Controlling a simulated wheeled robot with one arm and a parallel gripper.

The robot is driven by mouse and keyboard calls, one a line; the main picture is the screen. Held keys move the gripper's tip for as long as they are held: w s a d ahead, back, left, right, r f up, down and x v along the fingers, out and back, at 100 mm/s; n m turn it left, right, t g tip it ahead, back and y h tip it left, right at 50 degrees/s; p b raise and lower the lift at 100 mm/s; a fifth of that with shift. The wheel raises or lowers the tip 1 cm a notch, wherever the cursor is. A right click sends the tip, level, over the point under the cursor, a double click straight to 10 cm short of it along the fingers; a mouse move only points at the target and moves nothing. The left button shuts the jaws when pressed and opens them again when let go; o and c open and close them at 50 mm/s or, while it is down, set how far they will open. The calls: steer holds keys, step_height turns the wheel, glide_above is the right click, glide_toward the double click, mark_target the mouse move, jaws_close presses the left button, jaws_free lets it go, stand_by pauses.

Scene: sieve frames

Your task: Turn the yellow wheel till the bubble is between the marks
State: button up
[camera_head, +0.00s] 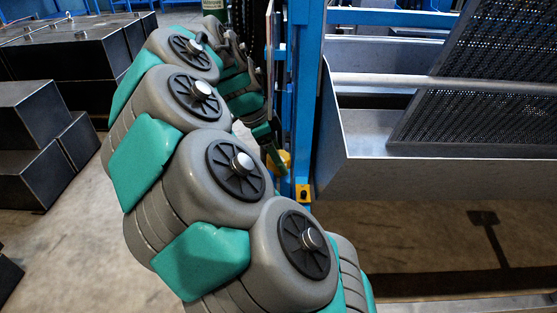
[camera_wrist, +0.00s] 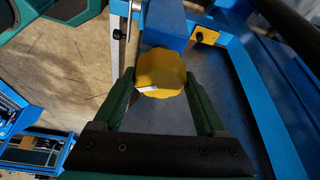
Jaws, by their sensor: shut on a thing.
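The yellow wheel (camera_wrist: 160,70) has a scalloped rim and a small white mark near its lower left edge. It sits at the end of a blue beam in the wrist view. My gripper (camera_wrist: 160,82) has its two dark green fingers on opposite sides of the wheel, shut on it. In the head view the yellow wheel (camera_head: 284,158) is a small patch beside the blue post, partly hidden by my gripper (camera_head: 272,146). I cannot make out the bubble or its marks in either view.
A small yellow block (camera_wrist: 205,36) with a dark spot is on the blue frame; it also shows in the head view (camera_head: 303,194). A grey metal trough (camera_head: 430,178) with perforated sieve panels (camera_head: 470,117) stands right. Dark metal boxes (camera_head: 35,125) stand left.

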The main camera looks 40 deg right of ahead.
steer(key=shift+n+t+h+b, duration=0.3)
steer(key=shift+n+t+b, duration=0.3)
steer(key=shift+n, duration=1.3)
steer(key=o, duration=1.3)
steer(key=v, duration=0.8)
steer(key=shift+s, duration=0.1)
